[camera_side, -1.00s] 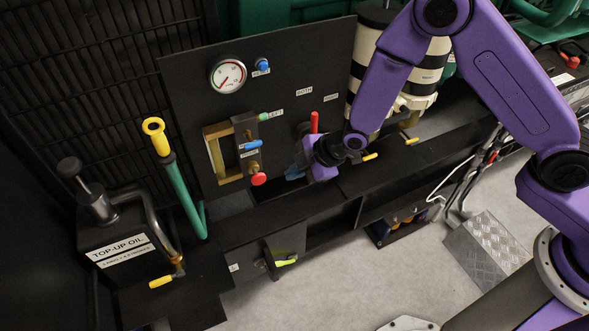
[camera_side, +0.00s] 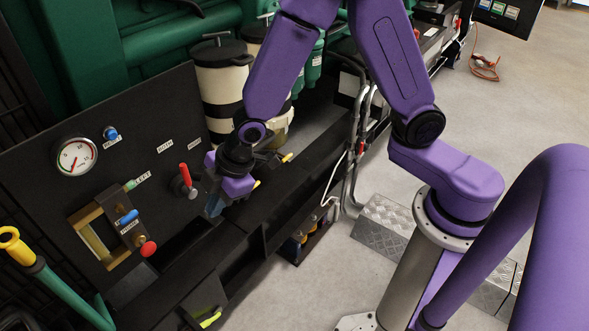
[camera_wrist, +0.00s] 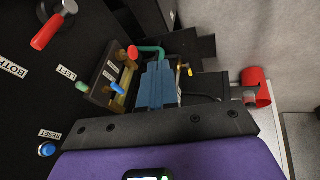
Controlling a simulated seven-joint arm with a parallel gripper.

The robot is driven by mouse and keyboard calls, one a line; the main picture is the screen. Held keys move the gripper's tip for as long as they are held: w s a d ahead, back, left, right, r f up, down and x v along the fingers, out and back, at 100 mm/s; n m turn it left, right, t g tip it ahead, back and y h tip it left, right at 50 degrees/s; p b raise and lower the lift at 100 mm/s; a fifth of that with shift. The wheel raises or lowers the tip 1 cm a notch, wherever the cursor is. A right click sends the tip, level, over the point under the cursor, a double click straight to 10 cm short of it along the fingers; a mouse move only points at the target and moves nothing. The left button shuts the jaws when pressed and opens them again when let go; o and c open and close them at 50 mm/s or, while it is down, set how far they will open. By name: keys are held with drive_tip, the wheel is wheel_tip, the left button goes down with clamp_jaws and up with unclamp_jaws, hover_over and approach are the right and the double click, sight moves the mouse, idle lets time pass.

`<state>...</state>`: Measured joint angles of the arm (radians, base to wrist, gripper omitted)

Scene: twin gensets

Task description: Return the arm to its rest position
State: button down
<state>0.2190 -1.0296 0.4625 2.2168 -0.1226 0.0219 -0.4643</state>
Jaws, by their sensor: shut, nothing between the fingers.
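My purple arm carries my gripper (camera_side: 215,204), whose bluish fingers point down and are shut with nothing held. In the side view it is below and to the right of the red lever (camera_side: 185,174) on the black panel (camera_side: 150,125), apart from it as far as I can see. In the wrist view the fingers of my gripper (camera_wrist: 156,84) are together at the middle, and the red lever (camera_wrist: 47,32) is at upper left.
The panel bears a gauge (camera_side: 76,157), a blue button (camera_side: 110,133) and a brass-framed valve block (camera_side: 105,230) with a red knob (camera_side: 148,248). Banded filter canisters (camera_side: 220,85) stand behind my arm. A metal step (camera_side: 385,222) is on the floor at right.

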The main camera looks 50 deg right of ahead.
drive_tip(key=s+d+r+m+g+h, duration=0.1)
drive_tip(key=s+d+r, duration=0.4)
drive_tip(key=s+d, duration=0.4)
drive_tip(key=s+d+r+m+g+h, duration=0.2)
drive_tip(key=s+d+r, duration=0.4)
drive_tip(key=s+d, duration=0.4)
drive_tip(key=s, duration=0.4)
drive_tip(key=shift+d, duration=0.2)
